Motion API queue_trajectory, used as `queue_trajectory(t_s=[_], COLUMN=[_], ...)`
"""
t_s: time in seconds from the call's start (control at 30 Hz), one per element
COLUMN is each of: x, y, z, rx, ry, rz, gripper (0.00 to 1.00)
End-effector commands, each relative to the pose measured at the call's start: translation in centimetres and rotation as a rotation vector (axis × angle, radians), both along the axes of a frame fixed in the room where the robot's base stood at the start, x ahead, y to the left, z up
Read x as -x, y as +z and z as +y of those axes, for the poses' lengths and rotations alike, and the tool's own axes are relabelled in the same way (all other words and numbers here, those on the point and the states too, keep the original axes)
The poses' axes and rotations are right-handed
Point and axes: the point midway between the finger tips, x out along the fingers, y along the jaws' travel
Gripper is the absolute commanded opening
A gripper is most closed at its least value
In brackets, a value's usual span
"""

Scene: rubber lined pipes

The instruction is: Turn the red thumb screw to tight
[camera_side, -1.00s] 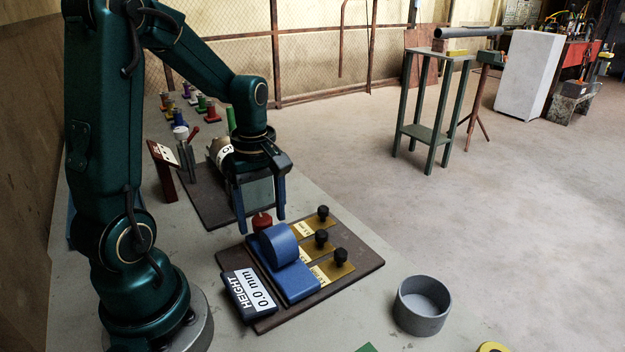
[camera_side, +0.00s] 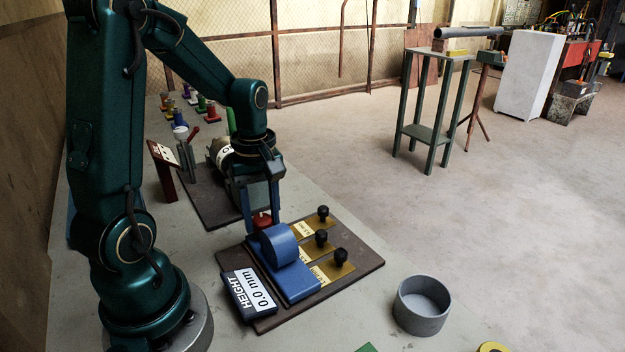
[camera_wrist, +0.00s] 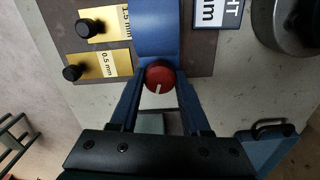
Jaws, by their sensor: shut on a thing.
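The red thumb screw (camera_wrist: 159,77) sits at the end of the blue gauge body in the wrist view, with a pale mark line on its face. It also shows in the side view (camera_side: 262,220), partly hidden by a finger. My gripper (camera_wrist: 158,84) has its two blue fingers closed against the left and right sides of the screw; it also shows in the side view (camera_side: 261,226). The blue gauge body (camera_side: 279,246) stands on a brown board (camera_side: 356,272). The height display (camera_side: 251,293) reads 0.0 mm.
Brass plates with black knobs (camera_side: 340,257) stand right of the gauge, one marked 0.5 mm in the wrist view. A grey cup (camera_side: 422,305) stands on the bench at front right. A dark board with a clamp lies behind. Several coloured pieces (camera_side: 200,103) stand farther back.

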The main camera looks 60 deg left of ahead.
Motion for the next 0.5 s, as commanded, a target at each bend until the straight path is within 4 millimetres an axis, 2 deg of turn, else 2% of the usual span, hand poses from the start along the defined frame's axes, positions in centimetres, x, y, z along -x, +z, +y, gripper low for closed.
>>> queue_trajectory(t_s=[0.5], x=[0.03], y=[0.08], z=[0.02], rx=[-0.001], ry=[-0.337], rz=[-0.001], gripper=[0.00])
